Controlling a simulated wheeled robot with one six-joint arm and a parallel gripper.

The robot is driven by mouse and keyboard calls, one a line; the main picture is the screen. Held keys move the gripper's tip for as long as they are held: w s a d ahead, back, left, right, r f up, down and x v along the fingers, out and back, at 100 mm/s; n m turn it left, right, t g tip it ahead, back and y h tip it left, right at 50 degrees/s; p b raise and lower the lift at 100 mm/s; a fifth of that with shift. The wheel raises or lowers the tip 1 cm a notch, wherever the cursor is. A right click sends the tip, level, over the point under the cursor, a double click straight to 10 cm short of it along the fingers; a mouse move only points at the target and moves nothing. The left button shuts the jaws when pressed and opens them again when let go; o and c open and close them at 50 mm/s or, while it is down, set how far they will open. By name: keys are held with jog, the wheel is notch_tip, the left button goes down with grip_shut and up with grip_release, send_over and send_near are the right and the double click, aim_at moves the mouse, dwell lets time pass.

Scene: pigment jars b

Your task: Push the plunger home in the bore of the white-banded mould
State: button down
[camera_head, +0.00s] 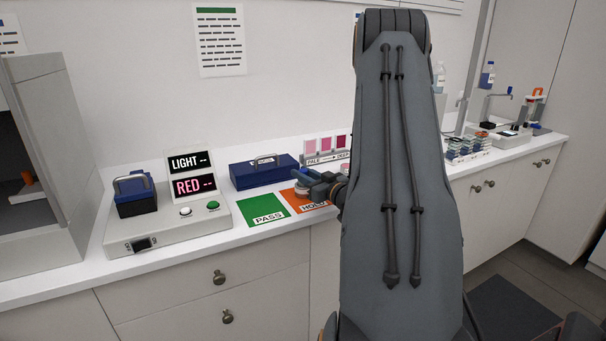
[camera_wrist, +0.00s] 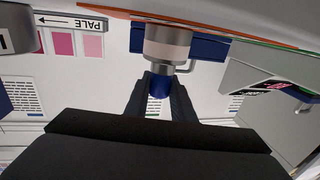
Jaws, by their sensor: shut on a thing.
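My gripper (camera_head: 320,184) is low over the orange HOLD mat (camera_head: 289,197) in the head view. In the wrist view my gripper (camera_wrist: 161,78) is shut on the blue knob of the plunger (camera_wrist: 160,87), one finger on each side. The plunger's bright metal stem runs from the knob to the round grey mould with a pale band (camera_wrist: 170,43). The mould also shows partly in the head view (camera_head: 302,191), on the orange mat beside my gripper. Stem and mould look in line, and some stem shows outside. The inside of the bore is hidden.
A green PASS mat (camera_head: 264,209) lies left of the mould. A blue case (camera_head: 262,172) and a PALE-to-DEEP shade stand (camera_head: 326,157) stand behind. A light meter (camera_head: 168,222) with blank readouts stands at left.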

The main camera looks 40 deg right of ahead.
jog(key=shift+f, duration=0.15)
jog(key=c, duration=1.4)
grip_release()
jog(key=shift+c, duration=0.2)
jog(key=s+b, duration=0.2)
jog(key=s, duration=0.5)
jog(key=shift+s+a, duration=0.1)
jog(key=shift+s, duration=0.3)
